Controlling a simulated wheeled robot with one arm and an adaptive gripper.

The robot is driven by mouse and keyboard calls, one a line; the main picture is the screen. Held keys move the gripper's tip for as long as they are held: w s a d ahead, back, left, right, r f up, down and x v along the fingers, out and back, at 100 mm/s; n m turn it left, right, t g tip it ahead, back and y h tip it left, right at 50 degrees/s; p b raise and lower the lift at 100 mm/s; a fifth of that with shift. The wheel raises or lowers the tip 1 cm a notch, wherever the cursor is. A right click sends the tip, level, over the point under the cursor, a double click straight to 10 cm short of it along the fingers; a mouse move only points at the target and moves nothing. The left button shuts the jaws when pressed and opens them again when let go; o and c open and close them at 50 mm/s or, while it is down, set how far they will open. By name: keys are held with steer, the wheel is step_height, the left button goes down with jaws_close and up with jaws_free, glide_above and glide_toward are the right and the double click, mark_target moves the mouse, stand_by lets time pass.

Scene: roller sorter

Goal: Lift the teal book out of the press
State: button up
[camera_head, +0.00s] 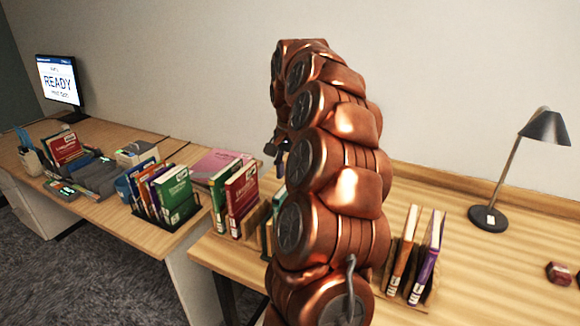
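My copper-coloured arm stands in the middle of the view and hides much of the desk behind it. Part of my gripper (276,147) shows as a small dark shape at the arm's left side, above the desk; its fingers are too small and covered to read. A narrow teal-green strip (278,203) shows just left of the arm, low behind it, beside a wooden holder (256,219). It may be the teal book, but most of it is hidden. I cannot make out the press for certain, nor whether the gripper touches anything.
Red books (242,192) stand left of the arm. Green and other books (174,190) fill a dark rack on the left desk. Orange (403,252) and purple (427,261) books stand right of the arm. A black lamp (488,218) and a monitor (59,80) stand farther out.

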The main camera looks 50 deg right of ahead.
step_height(320, 180, down, 6)
steer(key=p, duration=0.1)
steer(key=shift+p, duration=0.3)
steer(key=shift+f, duration=0.1)
steer(key=shift+c, duration=0.5)
jaws_close()
steer(key=shift+s+b, duration=0.25)
steer(key=shift+b, duration=0.25)
stand_by(0.4)
steer(key=shift+r, duration=0.25)
step_height(320, 180, up, 14)
steer(key=p, duration=0.2)
steer(key=shift+f+p, duration=0.2)
steer(key=shift+p, duration=0.2)
stand_by(0.9)
